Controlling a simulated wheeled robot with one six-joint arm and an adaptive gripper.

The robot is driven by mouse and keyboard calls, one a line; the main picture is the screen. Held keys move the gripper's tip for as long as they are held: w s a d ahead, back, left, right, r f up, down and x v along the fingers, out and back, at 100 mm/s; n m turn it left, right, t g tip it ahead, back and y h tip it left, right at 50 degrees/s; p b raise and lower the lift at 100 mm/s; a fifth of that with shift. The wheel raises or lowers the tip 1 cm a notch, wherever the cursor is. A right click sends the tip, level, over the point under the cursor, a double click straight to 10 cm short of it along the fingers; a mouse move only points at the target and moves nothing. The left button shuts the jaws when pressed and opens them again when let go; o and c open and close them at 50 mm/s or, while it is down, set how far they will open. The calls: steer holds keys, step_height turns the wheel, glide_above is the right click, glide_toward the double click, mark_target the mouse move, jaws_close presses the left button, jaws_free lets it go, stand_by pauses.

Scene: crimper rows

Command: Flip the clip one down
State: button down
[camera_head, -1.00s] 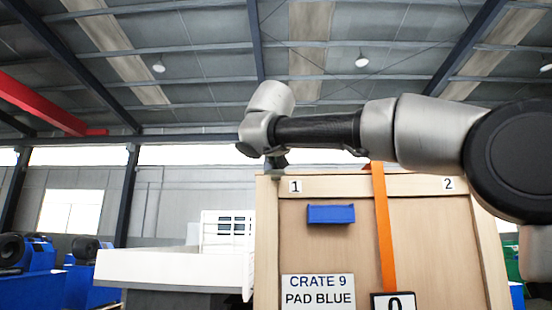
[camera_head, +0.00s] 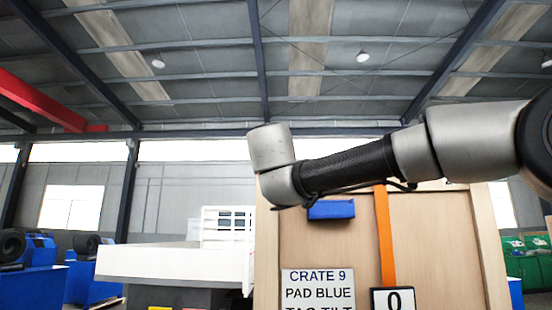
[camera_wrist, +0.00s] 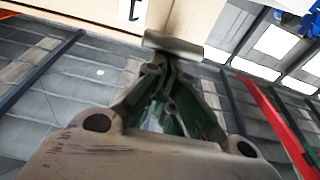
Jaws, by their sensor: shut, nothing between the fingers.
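The pale wooden crate (camera_head: 440,245) stands ahead in the head view, with a blue pad (camera_head: 331,209) on its front. My wrist covers the crate's upper left corner and the plate marked 1 there. In the wrist view, part of the 1 mark (camera_wrist: 133,10) shows at the top edge, on the crate's pale wood (camera_wrist: 185,18). My gripper (camera_wrist: 172,46) is shut and empty, its tips close to the wood below that mark; I cannot tell whether they touch. In the head view my gripper is hidden behind my wrist. I cannot make out clip one in either current view.
An orange strap (camera_head: 386,240) runs down the crate front to a plate marked 0 (camera_head: 393,300). A label (camera_head: 318,290) reads CRATE 9 PAD BLUE. A white machine (camera_head: 180,264) stands left of the crate, with blue machines (camera_head: 35,280) farther left.

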steer(key=w+f+t, duration=0.1)
steer(key=w+f, duration=0.2)
steer(key=f, duration=0.5)
steer(key=shift+f, duration=0.25)
steer(key=shift+w, duration=0.15)
stand_by(0.3)
stand_by(0.3)
step_height(320, 180, up, 3)
steer(key=s, duration=0.3)
steer(key=s+f, duration=0.4)
steer(key=f, duration=0.4)
steer(key=shift+s+f, duration=0.3)
steer(key=shift+f, duration=0.05)
